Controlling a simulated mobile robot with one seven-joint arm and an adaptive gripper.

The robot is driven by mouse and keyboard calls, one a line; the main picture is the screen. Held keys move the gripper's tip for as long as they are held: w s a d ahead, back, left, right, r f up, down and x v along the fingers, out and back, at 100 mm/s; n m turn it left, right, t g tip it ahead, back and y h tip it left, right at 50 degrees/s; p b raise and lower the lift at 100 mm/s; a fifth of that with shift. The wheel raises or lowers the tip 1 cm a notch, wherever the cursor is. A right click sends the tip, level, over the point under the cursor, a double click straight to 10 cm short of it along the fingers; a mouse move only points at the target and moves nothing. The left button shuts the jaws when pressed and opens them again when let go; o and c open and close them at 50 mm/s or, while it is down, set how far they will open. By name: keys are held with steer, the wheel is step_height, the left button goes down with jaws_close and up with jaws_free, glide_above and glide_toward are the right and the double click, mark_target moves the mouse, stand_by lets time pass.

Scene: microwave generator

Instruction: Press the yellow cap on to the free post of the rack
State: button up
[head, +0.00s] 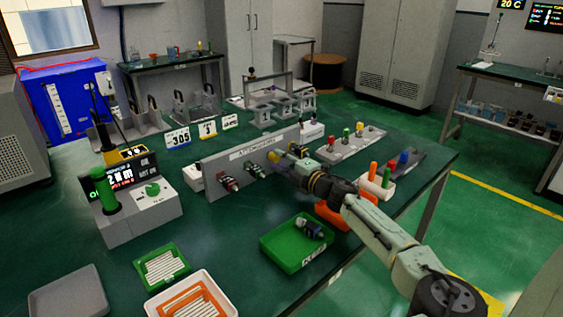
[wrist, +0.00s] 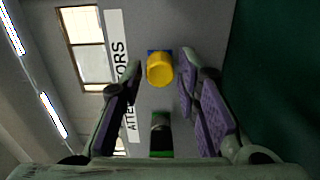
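The yellow cap (head: 274,157) is at the right part of the upright grey panel labelled "ATTENUATORS" (head: 243,152). In the wrist view the yellow cap (wrist: 159,69) shows between my fingertips, with a blue square behind it against the panel. My gripper (head: 287,159) is open in front of the panel, its fingers on either side of the cap with small gaps. A grey rack (head: 334,153) behind my gripper carries red, green and yellow pieces. I cannot tell which of its posts is free.
Two red-and-black fittings (head: 228,183) stick out of the panel at left. A green tray (head: 297,245) holding a dark part lies in front of my arm. A second rack (head: 408,167) with coloured pieces stands at right. A green-and-black fitting (wrist: 161,136) is close below the cap in the wrist view.

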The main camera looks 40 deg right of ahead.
steer(key=shift+o, duration=1.2)
steer(key=s, duration=1.2)
steer(key=shift+d, duration=0.4)
